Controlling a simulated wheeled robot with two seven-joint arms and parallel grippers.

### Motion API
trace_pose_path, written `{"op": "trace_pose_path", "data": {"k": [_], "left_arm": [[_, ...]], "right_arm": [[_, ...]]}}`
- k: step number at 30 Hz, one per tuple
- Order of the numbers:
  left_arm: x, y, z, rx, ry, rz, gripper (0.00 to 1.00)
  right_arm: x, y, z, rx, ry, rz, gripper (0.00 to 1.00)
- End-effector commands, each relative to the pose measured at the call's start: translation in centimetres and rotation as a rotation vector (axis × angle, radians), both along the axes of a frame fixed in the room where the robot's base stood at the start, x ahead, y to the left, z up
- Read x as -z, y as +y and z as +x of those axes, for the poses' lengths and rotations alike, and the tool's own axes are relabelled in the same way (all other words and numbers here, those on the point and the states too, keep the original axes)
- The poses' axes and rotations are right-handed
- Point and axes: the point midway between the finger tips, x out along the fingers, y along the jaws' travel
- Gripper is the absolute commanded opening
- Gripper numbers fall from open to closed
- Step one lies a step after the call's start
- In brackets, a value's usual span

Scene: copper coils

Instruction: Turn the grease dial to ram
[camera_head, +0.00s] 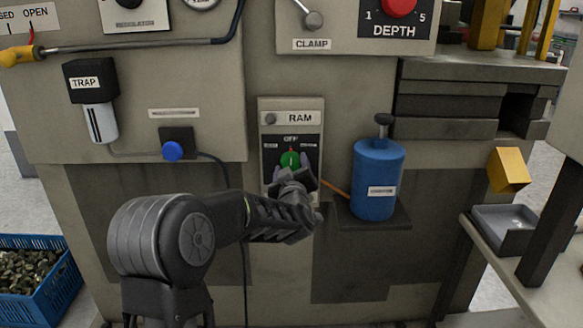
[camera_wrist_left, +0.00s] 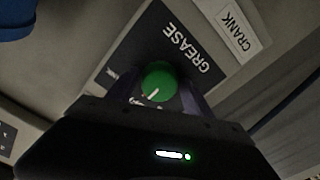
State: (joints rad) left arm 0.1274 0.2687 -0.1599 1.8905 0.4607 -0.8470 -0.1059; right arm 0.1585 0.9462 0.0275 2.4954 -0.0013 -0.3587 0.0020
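The green grease dial (camera_head: 290,159) sits on a dark plate (camera_head: 313,141) of the RAM panel, below the word OFF. Small side labels there are too small to read. In the left wrist view the dial (camera_wrist_left: 157,81) is beside the word GREASE. Its white mark points down and slightly left, roughly away from that word. My left gripper (camera_head: 291,168) is at the dial, with one finger on each side. Narrow gaps seem to show between fingers and dial in the wrist view. The gripper hides the lower part of the panel. My right gripper is not in view.
A blue canister (camera_head: 377,180) stands on a small shelf right of the panel. A blue knob (camera_head: 172,151) and a TRAP unit (camera_head: 95,100) are to the left. A CLAMP lever (camera_head: 313,19) and red DEPTH knob (camera_head: 399,6) are above. A CRANK label (camera_wrist_left: 239,30) shows in the wrist view.

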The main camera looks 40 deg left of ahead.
Motion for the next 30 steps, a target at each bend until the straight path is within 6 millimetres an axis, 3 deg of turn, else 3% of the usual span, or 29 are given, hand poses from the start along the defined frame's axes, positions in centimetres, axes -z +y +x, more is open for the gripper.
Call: {"op": "trace_pose_path", "data": {"k": [17, 30], "left_arm": [[0.0, 0.0, 0.0, 0.000, 0.000, 0.000, 0.12], [0.3, -0.1, 0.0, 0.001, -0.044, -0.058, 0.12]], "right_arm": [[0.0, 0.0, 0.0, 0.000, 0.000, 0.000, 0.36], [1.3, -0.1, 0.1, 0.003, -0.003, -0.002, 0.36]]}}
